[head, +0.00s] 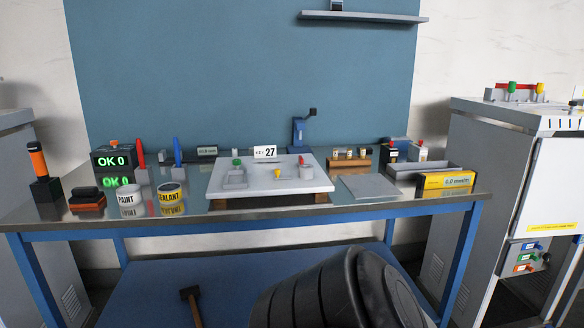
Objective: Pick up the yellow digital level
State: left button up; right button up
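The yellow digital level (434,183) lies on the workbench near its front right corner, in the head view. It is a yellow bar with a pale display reading about 0.0 mm/m. It sits at the front of a grey open tray (398,173), and I cannot tell whether they touch. Neither of my grippers shows in this view. A large dark ribbed form fills the bottom middle, probably part of my own body, and hides part of the lower shelf.
The workbench (350,207) has a white board (250,186) in the middle and a flat grey plate (368,187) left of the level. Paint (129,197) and sealant (171,197) cans stand at left. A hammer (193,305) lies below. A grey cabinet (485,150) stands at right.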

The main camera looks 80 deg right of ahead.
aim_at(465, 178)
jog(key=z, duration=3.3)
jog(key=k, duration=0.35)
jog(key=z, duration=0.5)
jog(key=i, duration=1.95)
jog(key=u, duration=0.95)
